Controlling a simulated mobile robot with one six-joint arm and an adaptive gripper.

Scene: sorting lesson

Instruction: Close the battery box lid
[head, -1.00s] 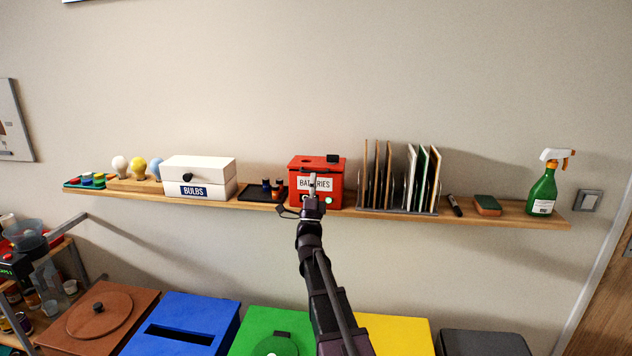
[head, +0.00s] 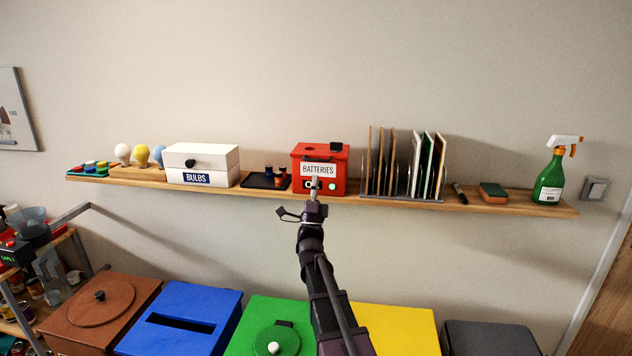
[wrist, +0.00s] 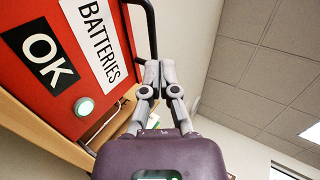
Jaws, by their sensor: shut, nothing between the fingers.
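The red battery box (head: 327,185) stands on the wall shelf, with a white BATTERIES label on its front. Its red lid (head: 322,151) appears to lie flat on top, with a dark round hole and a small black block. In the wrist view, the box front (wrist: 63,82) shows the label, a black OK plate (wrist: 47,52) and a lit green light (wrist: 84,106). A black bar handle (wrist: 148,28) stands out at the box's upper front edge. My gripper (head: 315,181) is shut and empty, in front of the box below the label; its fingertips (wrist: 158,66) show near the handle. I cannot tell whether they touch it.
On the shelf (head: 240,190), a white BULBS box (head: 200,162) and a dark tray (head: 258,182) stand left of the battery box. A rack with upright panels (head: 405,165) stands close on its right. Coloured bins (head: 180,318) line the floor below. The wall above is clear.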

